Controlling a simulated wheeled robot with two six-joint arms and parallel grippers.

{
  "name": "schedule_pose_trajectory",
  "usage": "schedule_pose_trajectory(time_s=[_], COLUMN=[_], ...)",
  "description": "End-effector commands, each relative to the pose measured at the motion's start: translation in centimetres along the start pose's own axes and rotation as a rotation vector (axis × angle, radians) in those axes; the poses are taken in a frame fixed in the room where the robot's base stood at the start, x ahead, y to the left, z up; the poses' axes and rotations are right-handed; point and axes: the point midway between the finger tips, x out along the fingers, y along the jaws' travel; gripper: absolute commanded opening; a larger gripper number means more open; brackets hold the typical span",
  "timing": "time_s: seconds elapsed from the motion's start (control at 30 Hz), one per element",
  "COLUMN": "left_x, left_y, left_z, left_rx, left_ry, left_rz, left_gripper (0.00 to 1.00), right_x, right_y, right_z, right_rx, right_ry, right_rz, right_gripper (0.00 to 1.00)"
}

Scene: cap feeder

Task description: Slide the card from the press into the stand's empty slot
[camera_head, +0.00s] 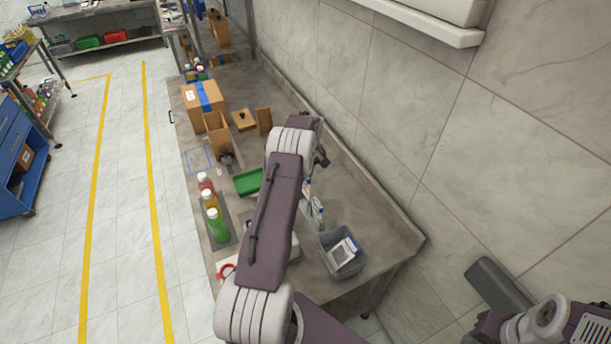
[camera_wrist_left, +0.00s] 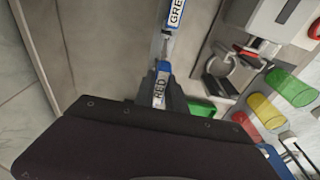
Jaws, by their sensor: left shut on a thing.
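My left gripper (camera_wrist_left: 166,94) is shut on a blue-and-white card (camera_wrist_left: 160,88) lettered RED. The card stands between the fingers, and its lower part is hidden. Ahead of it, at the top of the left wrist view, is another card (camera_wrist_left: 177,12) lettered "GRE", cut off by the frame edge. In the head view my left gripper (camera_head: 321,157) hangs over the bench, partly hidden by my arm. Blue-and-white pieces (camera_head: 317,209) show just below it; I cannot tell the stand's slots there. A grey machine (camera_wrist_left: 265,35), perhaps the press, is at the upper right of the wrist view.
Red, yellow and green bottles (camera_head: 217,224) stand in a row on the bench's left side. A green tray (camera_head: 248,181) lies near them. A grey bin (camera_head: 342,254) is at the near right, with cardboard boxes (camera_head: 204,96) farther back. The wall (camera_head: 390,100) bounds the right.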

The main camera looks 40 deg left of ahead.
Motion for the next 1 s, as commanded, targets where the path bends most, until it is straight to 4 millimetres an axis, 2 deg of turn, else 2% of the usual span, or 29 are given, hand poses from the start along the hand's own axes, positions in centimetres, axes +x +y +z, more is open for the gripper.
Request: schedule_pose_trajectory(time_s=[0.5, 1.0], left_x=[3.3, 3.8], left_y=[0.1, 0.0], left_z=[0.5, 0.6], left_rx=[0.000, 0.000], left_ry=[0.001, 0.000], left_rz=[0.000, 0.000], left_gripper=[0.00, 0.00], right_x=[2.5, 2.9], right_y=[0.1, 0.1], right_z=[0.3, 0.3], right_rx=[0.000, 0.000], right_ry=[0.000, 0.000], right_rz=[0.000, 0.000], right_gripper=[0.37, 0.37])
